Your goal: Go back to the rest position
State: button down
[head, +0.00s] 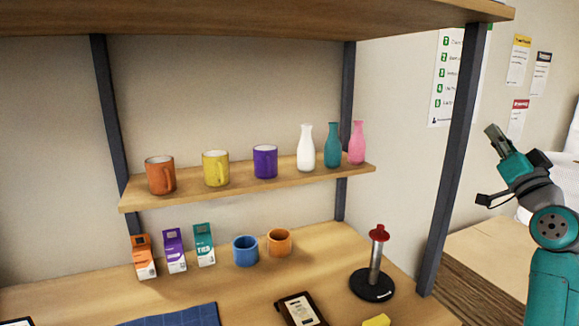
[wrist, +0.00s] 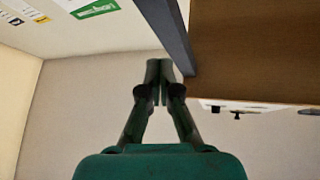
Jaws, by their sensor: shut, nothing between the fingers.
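My gripper (head: 498,140) is at the right of the head view, raised and pointing up and to the left. It is clear of the shelf unit, to the right of the dark front post (head: 457,150). Its fingers are shut and empty. In the wrist view my gripper (wrist: 158,80) shows its fingertips together, with the dark post (wrist: 168,35) and a brown board (wrist: 250,50) beyond them.
The upper shelf (head: 250,188) bears several mugs and bottles. The table (head: 215,285) below holds cartons, a blue mug (head: 245,251), an orange mug (head: 279,242) and a red-topped stand (head: 376,265). Posters (head: 518,60) hang on the wall behind my arm.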

jog(key=s+a+f+m+g+h, duration=0.1)
jog(key=s+a+f, duration=0.25)
jog(key=f, duration=0.85)
jog(key=s+a+f+g+h, duration=0.15)
jog(key=a+f, duration=0.25)
jog(key=f, duration=0.7)
jog(key=s+a+f+m+g, duration=0.1)
jog(key=s+a+f, duration=0.2)
jog(key=f, duration=0.9)
jog(key=s+a+f+g, duration=0.2)
jog(key=s+a+f, duration=0.4)
jog(key=s+f, duration=0.35)
jog(key=s+a+f+n+g, duration=0.1)
jog(key=s+a+f, duration=0.3)
jog(key=s, duration=0.5)
jog(key=s+a+f+n+g, duration=0.1)
jog(key=s+a+f+n, duration=0.3)
jog(key=s, duration=0.6)
jog(key=s+a+r+g+y, duration=0.1)
jog(key=s+a, duration=0.1)
jog(key=s, duration=0.8)
jog(key=s+a+r+n+g+y, duration=0.1)
jog(key=s+y, duration=0.1)
jog(key=s, duration=0.7)
jog(key=shift+s+a+r+n, duration=0.15)
jog(key=shift+s+a+n, duration=0.15)
jog(key=shift+s+a, duration=0.1)
